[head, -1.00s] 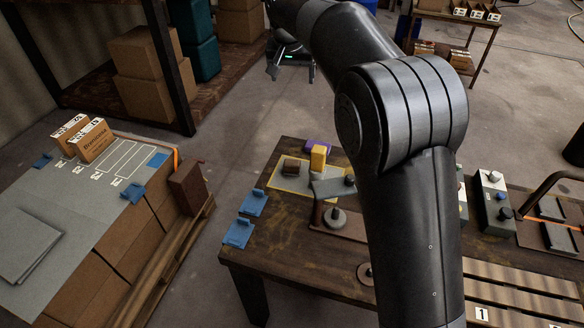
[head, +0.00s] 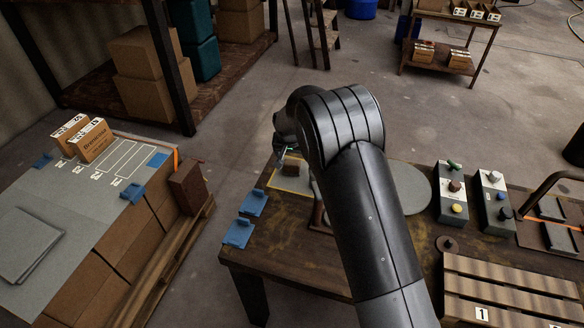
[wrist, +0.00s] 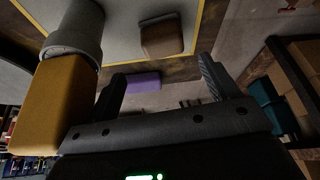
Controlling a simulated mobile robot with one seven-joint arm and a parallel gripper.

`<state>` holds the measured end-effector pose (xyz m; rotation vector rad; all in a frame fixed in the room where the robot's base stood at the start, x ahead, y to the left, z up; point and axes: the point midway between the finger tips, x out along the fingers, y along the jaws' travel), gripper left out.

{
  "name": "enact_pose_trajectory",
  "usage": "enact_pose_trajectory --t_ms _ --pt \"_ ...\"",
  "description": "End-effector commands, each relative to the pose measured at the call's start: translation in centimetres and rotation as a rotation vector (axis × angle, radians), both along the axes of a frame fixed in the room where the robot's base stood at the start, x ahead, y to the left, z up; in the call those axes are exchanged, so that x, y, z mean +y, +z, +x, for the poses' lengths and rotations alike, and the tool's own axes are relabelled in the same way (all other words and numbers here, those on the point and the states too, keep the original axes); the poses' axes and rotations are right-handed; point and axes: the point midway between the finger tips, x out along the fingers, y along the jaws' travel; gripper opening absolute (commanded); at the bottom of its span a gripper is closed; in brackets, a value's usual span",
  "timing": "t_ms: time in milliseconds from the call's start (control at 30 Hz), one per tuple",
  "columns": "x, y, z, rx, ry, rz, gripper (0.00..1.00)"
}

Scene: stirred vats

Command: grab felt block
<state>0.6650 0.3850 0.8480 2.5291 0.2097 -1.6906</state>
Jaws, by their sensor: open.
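A small brown block (head: 291,168) lies on a grey mat with a yellow border (head: 299,186) at the table's far left; it is probably the felt block. In the wrist view the brown block (wrist: 162,40) lies beyond my gripper (wrist: 161,78), near the upper middle, apart from the fingers. A purple block (wrist: 141,82) shows between the fingers, farther off, outside the yellow border. My gripper is open and empty. In the head view my arm hides most of it and the purple block.
A yellow block-shaped part (wrist: 58,100) under a grey cylinder (wrist: 76,30) stands close beside my left finger in the wrist view. Blue clips (head: 253,203) sit on the table's left edge. Control boxes (head: 452,193) and a slatted wooden rack (head: 510,292) occupy the right.

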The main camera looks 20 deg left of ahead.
Motion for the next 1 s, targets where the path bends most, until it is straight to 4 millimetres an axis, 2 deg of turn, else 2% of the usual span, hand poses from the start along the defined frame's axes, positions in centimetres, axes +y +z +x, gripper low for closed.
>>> enact_pose_trajectory --t_ms 100,367,633,1000 --pt "0.1 -1.5 0.6 0.000 0.000 0.000 0.80" --pt "0.4 -3.2 1.2 0.001 0.001 -0.001 0.80" --pt "0.9 -6.5 2.3 0.000 0.000 -0.001 0.80" --pt "1.0 -7.1 2.6 -0.001 0.000 0.000 0.78"
